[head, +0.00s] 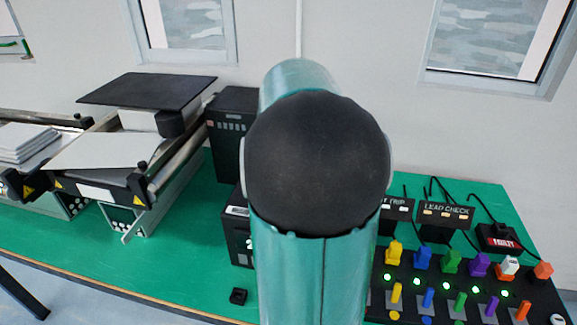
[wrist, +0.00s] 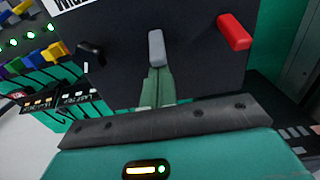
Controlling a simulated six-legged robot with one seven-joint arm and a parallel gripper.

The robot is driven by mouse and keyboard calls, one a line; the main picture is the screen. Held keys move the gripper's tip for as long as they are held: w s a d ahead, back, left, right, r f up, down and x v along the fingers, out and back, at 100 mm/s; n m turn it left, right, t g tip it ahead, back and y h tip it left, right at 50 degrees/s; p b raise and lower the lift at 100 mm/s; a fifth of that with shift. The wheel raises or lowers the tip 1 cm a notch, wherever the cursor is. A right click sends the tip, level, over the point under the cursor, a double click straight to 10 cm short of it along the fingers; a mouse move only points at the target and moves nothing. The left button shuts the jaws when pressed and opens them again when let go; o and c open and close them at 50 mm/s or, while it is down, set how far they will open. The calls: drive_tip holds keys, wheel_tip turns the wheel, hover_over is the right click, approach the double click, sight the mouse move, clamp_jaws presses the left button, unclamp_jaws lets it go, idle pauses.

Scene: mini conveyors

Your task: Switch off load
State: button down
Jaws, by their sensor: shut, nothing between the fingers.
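A dark panel (wrist: 200,62) fills the middle of the wrist view. It carries a grey lever (wrist: 156,48) in the centre, a red lever (wrist: 234,32) to the right and a black lever (wrist: 90,52) to the left. A white label at the top is cut off, and I cannot read which lever is the load switch. My gripper (wrist: 156,78) has its green fingers shut and empty, right at the grey lever's lower end; I cannot tell whether they touch it. In the head view my arm hides the gripper and these levers.
A board with several coloured plugs, levers and green lights (head: 445,285) stands at right. Behind it are a LEAD CHECK box (head: 445,212) and a FAULTY box (head: 500,238). Mini conveyors (head: 105,160) fill the left.

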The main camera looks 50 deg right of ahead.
drive_tip(key=shift+d, duration=0.1)
idle(0.3)
drive_tip(key=shift+a+r+h, duration=0.1)
drive_tip(key=shift+a+h, duration=0.1)
drive_tip(key=shift+h, duration=0.2)
drive_tip(key=shift+s+a, duration=0.1)
drive_tip(key=shift+a, duration=0.05)
drive_tip(key=shift+s+a+r+t+h, duration=0.2)
drive_tip(key=shift+a+t+h, duration=0.15)
drive_tip(key=shift+t+h, duration=0.25)
drive_tip(key=a+h, duration=0.1)
drive_tip(key=a+t+h, duration=0.1)
drive_tip(key=h, duration=0.1)
drive_tip(key=shift+s+r, duration=0.2)
drive_tip(key=shift+s, duration=0.15)
drive_tip(key=shift+d, duration=0.15)
drive_tip(key=shift+r, duration=0.1)
drive_tip(key=shift+r, duration=0.65)
